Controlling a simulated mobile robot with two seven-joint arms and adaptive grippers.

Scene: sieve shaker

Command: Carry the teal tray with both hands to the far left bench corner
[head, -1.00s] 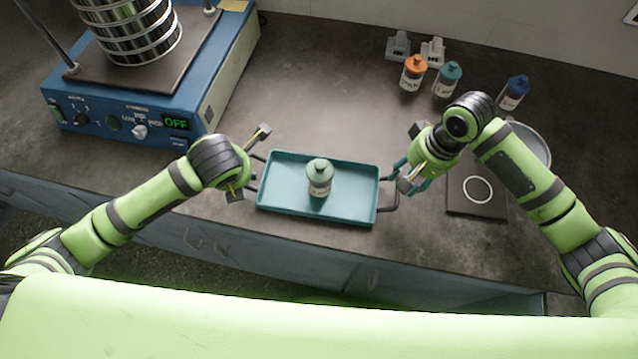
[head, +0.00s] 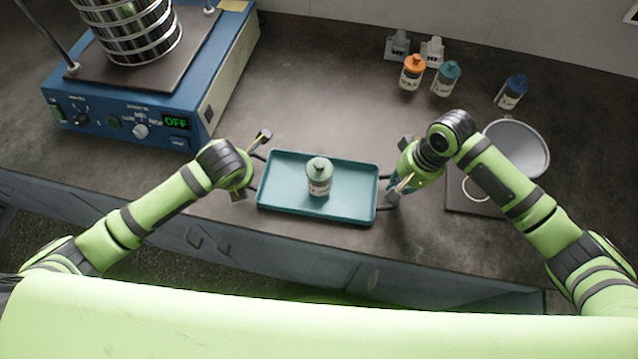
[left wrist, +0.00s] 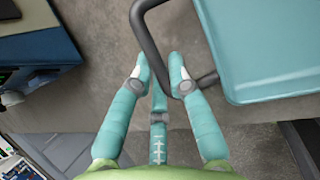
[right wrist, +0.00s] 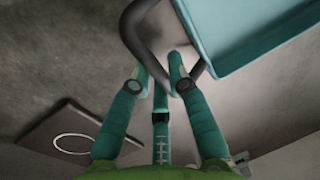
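The teal tray (head: 285,205) lies flat near the bench's front edge, with a dark bar handle at each short end. A bottle with a grey-green cap (head: 319,177) stands upright in it. My left gripper (head: 250,166) is open at the left end; in the left wrist view the left handle (left wrist: 148,40) passes between its spread fingers. My right gripper (head: 397,175) is at the right end; in the right wrist view its fingers are apart, with the right handle (right wrist: 136,38) between them. The gripper partly hides this handle in the head view.
A blue sieve shaker (head: 130,125) reading OFF stands at the back left. Orange-capped (head: 412,73), teal-capped (head: 446,78) and blue-capped (head: 511,91) bottles stand at the back right. A metal pan (head: 520,145) and a dark plate (head: 465,208) lie right. Bench behind the tray is clear.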

